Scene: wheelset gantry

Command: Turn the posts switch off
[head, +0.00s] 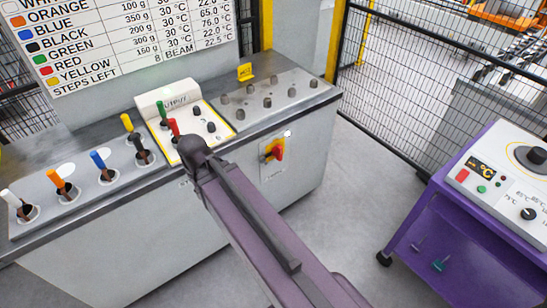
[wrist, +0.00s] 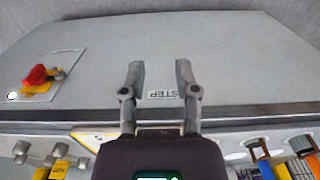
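A red and yellow rotary switch (head: 272,150) is on the front face of the grey cabinet, right of my gripper in the head view. It also shows at the left in the wrist view (wrist: 38,76), on a light plate. I cannot read which switch is the posts switch. My gripper (wrist: 159,78) is open and empty, its two fingers apart over the cabinet front near a small label (wrist: 163,94). In the head view only the dark end of my arm shows near the cabinet's top edge; the fingers are hidden.
Colored levers, such as an orange one (head: 57,182) and a blue one (head: 98,160), stand on the cabinet top (head: 78,208). Several grey knobs (head: 267,102) stand at its right. A purple machine (head: 455,235) stands at the right. Grey floor (head: 345,180) between is clear.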

